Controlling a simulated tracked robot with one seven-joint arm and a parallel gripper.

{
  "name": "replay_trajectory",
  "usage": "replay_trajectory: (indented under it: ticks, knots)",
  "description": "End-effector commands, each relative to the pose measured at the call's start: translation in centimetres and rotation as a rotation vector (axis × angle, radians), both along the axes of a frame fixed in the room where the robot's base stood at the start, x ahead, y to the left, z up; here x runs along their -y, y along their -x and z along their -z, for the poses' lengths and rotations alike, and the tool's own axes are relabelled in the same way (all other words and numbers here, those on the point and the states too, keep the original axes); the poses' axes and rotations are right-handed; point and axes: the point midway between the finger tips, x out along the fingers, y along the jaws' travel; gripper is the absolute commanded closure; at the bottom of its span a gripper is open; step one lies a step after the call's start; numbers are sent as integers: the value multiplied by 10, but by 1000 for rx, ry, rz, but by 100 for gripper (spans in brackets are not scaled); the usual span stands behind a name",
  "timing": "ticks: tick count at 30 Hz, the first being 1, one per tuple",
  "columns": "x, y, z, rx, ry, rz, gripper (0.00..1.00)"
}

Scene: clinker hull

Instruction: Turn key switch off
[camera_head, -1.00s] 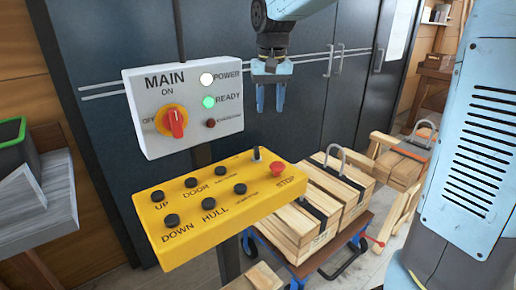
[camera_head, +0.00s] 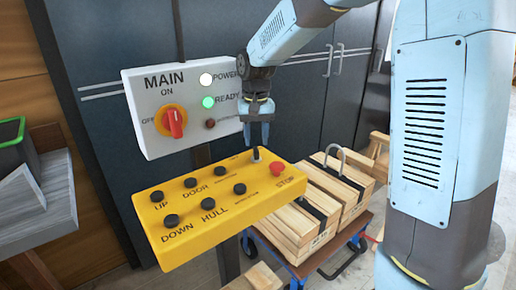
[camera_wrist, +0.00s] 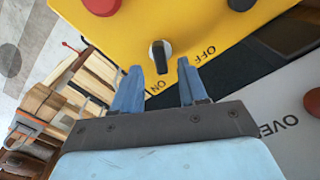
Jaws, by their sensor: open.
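The key switch (camera_head: 256,154) is a small dark upright knob at the back right of the yellow control box (camera_head: 222,229). In the wrist view the key switch (camera_wrist: 159,57) has a dark grip with a pale edge, with ON and OFF lettering beside it. Its grip runs roughly up and down in that view, its end towards ON. My gripper (camera_head: 257,143) points down over it in the head view. In the wrist view my open gripper (camera_wrist: 160,66) has its fingertips on either side of the switch, with gaps visible; contact cannot be told.
A red STOP button (camera_head: 278,169) stands close right of the switch. Several black buttons cover the box's left part. The grey MAIN panel (camera_head: 190,143), with a red-orange rotary knob (camera_head: 173,122) and lit POWER and READY lamps, is behind. Timber blocks (camera_head: 318,215) sit on a cart at right.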

Motion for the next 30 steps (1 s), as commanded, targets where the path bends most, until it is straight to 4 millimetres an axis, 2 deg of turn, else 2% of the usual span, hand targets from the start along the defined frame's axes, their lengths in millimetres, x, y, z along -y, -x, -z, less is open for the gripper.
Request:
replay_trajectory:
  ticks: [3,9,20,30]
  knots:
    - [0,1,18,-2,1,-1,57]
    - [0,1,36,-2,1,-1,57]
    - [0,0,39,0,0,-1,57]
    - [0,1,39,0,0,0,88]
